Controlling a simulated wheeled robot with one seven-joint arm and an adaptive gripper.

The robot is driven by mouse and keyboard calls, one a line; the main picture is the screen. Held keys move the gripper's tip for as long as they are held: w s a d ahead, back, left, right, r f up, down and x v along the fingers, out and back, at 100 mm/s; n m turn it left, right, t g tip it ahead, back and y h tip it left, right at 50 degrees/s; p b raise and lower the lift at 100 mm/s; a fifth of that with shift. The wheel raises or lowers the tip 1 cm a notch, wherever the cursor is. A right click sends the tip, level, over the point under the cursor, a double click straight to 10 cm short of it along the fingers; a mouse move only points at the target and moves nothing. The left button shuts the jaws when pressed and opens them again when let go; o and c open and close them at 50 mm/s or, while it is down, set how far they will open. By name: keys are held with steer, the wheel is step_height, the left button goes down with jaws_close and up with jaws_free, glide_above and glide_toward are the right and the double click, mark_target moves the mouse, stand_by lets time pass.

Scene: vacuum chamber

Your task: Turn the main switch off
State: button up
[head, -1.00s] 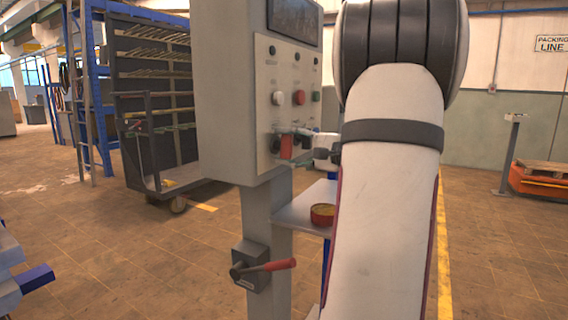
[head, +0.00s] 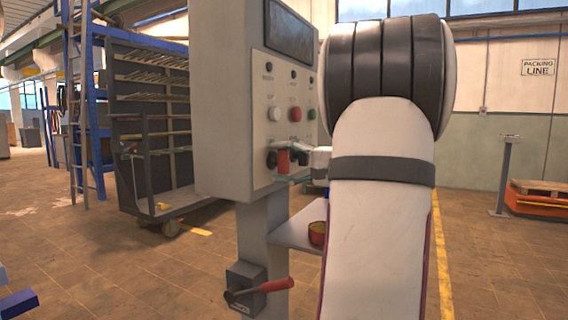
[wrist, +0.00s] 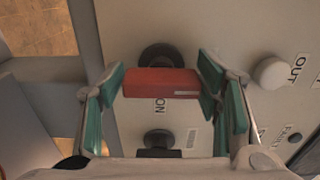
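The main switch appears to be the red handle (head: 283,161) low on the front of a grey control panel (head: 222,100). In the wrist view the red handle (wrist: 160,83) lies across the picture on a dark round base, with lettering ending in "ON" beside it. My gripper (wrist: 163,80) straddles it, with one green pad near each end. The pads are wide apart, and only slim gaps show at the handle's ends; contact is not clear. In the head view my arm hides most of the gripper.
A white button (head: 274,114), a red button (head: 295,114) and a dark knob (wrist: 158,139) are close by on the panel. A red-handled lever box (head: 246,288) is on the post below. A shelf (head: 290,236) carries a small round tin (head: 318,233).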

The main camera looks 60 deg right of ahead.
steer(key=shift+o, duration=0.3)
steer(key=s+d, duration=0.1)
steer(key=s, duration=1.1)
stand_by(0.3)
